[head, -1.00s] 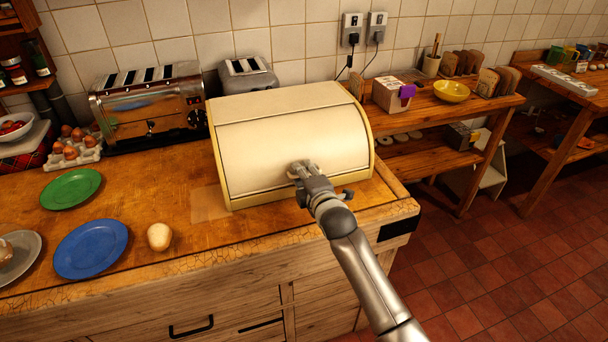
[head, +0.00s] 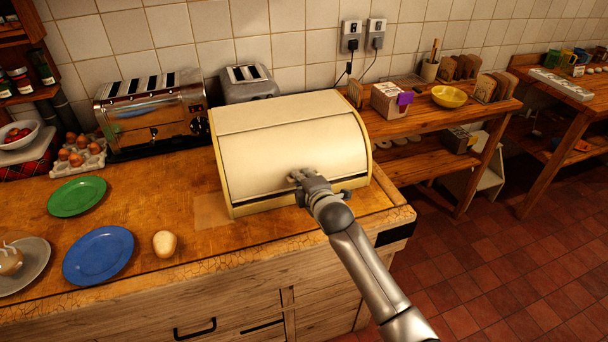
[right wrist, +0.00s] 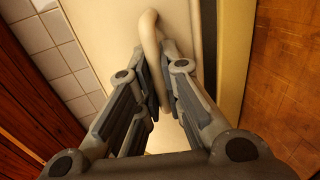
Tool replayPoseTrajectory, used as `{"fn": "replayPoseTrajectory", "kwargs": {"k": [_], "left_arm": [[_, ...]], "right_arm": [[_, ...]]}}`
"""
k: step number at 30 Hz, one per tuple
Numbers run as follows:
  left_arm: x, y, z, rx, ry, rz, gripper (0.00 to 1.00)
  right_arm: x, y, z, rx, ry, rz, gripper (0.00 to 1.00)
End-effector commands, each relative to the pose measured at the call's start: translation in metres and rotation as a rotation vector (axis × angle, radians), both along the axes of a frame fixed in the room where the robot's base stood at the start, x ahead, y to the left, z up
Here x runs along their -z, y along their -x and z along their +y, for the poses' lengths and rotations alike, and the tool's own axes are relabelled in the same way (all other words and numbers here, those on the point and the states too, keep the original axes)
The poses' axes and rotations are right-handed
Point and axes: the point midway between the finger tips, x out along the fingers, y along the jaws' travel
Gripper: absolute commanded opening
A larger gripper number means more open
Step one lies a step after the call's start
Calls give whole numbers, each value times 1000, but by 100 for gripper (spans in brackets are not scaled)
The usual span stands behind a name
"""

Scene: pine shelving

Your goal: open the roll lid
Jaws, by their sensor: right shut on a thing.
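The cream bread box with its roll lid (head: 290,150) stands on the wooden counter in the head view. The curved lid covers the front, and a narrow dark strip shows along its lower edge. My right gripper (head: 303,178) is at the low middle of the lid front. In the right wrist view, my right gripper (right wrist: 160,95) is shut on the cream lid handle (right wrist: 150,45), which runs between its fingers. The handle is mostly hidden by the gripper in the head view. My left gripper is not in view.
A chrome toaster (head: 152,118) and a smaller grey toaster (head: 249,84) stand behind and left of the box. A green plate (head: 77,196), a blue plate (head: 98,256) and an egg (head: 164,244) lie to its left. Counter front between egg and box is clear.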

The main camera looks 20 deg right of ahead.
Motion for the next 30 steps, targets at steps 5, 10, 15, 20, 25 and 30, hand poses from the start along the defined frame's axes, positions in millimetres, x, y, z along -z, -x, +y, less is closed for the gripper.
{"fn": "replayPoseTrajectory", "kwargs": {"k": [5,10,15,20,25,30], "left_arm": [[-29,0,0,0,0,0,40],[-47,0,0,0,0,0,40],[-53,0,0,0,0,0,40],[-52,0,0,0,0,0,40],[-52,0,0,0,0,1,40],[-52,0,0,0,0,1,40]], "right_arm": [[-27,-9,-1,0,3,20,0],[-51,-25,0,1,4,18,0],[-62,-37,0,2,0,20,0],[-62,-39,1,2,-2,20,0],[-62,-39,1,2,-2,20,0],[-61,-39,1,2,-2,21,26]]}}
